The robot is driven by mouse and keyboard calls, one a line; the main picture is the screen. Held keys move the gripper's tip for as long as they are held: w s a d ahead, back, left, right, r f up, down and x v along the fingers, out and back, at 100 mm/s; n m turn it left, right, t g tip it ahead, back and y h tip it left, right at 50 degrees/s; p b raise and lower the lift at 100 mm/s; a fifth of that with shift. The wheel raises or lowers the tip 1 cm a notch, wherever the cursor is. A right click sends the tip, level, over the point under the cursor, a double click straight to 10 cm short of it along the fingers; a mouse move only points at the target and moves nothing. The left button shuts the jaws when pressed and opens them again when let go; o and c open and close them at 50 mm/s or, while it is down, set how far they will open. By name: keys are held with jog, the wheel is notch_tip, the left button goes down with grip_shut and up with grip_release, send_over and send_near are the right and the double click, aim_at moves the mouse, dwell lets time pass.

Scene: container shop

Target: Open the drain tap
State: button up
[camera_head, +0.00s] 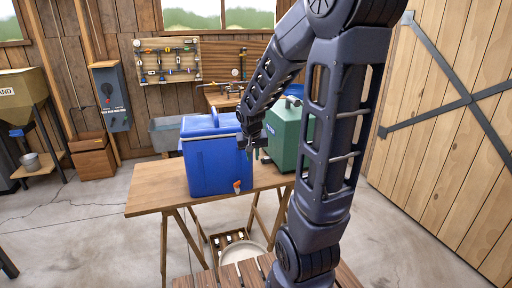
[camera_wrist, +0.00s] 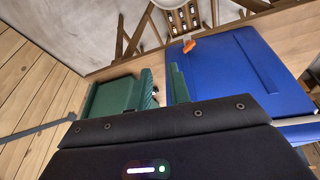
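The drain tap (camera_head: 237,185) is a small orange and white part low on the front of the blue cooler (camera_head: 212,165). The cooler stands on a wooden table. In the wrist view the tap (camera_wrist: 188,46) shows near the top, at the edge of the cooler (camera_wrist: 235,70). My gripper (camera_head: 247,146) is beside the cooler's upper right side, higher than the tap and apart from it. In the wrist view its two green fingers (camera_wrist: 163,82) are spread with nothing between them. Which way the tap is turned is too small to tell.
A green container (camera_head: 285,130) stands right of the cooler, partly behind my arm. The wooden table (camera_head: 150,198) has bare top to the left. A crate of bottles (camera_head: 229,240) and a pale round basin (camera_head: 243,250) are below. Open floor lies to the left.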

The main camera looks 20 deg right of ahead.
jog(key=shift+n+t+h, duration=0.4)
jog(key=shift+t, duration=0.2)
jog(key=shift+s+d+r, duration=0.15)
jog(key=shift+d+r, duration=0.05)
jog(key=shift+r, duration=0.5)
jog(key=shift+s+d+r, duration=0.15)
jog(key=shift+r, duration=0.5)
jog(key=shift+s+d+r, duration=0.15)
jog(key=shift+d+r, duration=0.05)
jog(key=shift+r, duration=0.5)
jog(key=shift+o, duration=0.4)
jog(key=shift+o, duration=1)
jog(key=shift+f, duration=0.1)
jog(key=n+t+h, duration=0.5)
jog(key=n+h, duration=0.8)
jog(key=n, duration=1.3)
send_near(234, 186)
jog(key=x, duration=1)
jog(key=shift+w+d, duration=0.25)
jog(key=shift+w, duration=0.05)
